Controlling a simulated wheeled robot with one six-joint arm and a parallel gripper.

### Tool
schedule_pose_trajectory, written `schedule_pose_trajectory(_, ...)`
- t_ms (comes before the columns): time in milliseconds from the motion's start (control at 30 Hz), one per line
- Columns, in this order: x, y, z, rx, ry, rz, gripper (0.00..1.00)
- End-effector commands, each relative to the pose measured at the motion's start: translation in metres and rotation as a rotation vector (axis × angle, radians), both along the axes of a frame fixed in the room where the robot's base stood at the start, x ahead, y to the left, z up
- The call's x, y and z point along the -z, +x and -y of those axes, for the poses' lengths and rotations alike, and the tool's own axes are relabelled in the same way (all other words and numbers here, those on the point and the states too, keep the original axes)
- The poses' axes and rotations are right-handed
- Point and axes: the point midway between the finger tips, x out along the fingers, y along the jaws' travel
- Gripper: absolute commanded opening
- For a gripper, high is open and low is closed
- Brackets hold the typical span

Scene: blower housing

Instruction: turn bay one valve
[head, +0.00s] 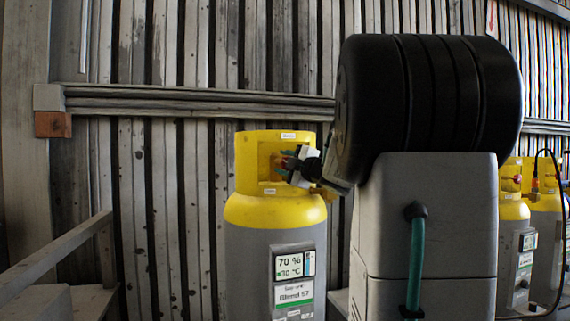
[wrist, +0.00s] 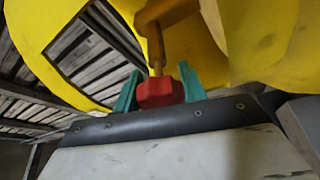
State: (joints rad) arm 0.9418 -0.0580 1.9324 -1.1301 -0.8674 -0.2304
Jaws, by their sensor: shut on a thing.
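The valve has a red knob (wrist: 160,92) on a brass stem (wrist: 156,52), inside the yellow collar (wrist: 285,40) of a gas cylinder. My gripper (wrist: 158,90) has teal fingers, one on each side of the red knob, and is shut on it. In the head view the cylinder (head: 275,210) is grey with a yellow top and stands upright left of my arm. My gripper (head: 288,163) reaches into the collar opening from the right. The knob is small there and partly hidden by the fingers. I cannot tell how far the knob is turned.
The cylinder carries a display panel (head: 293,264) reading 70 % and 30 °C, with a label below. More yellow-topped cylinders (head: 515,210) with a black hose (head: 560,200) stand at the right. A wooden rail (head: 55,255) is at the left, and a plank wall (head: 150,190) is behind.

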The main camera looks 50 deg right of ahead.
Motion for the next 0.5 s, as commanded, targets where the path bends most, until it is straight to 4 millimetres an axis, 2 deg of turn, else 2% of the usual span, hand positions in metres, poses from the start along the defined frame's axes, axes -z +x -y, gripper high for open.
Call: schedule_pose_trajectory(500,0.0022,0.0001,-0.0004,0.000,-0.411,-0.252,0.19)
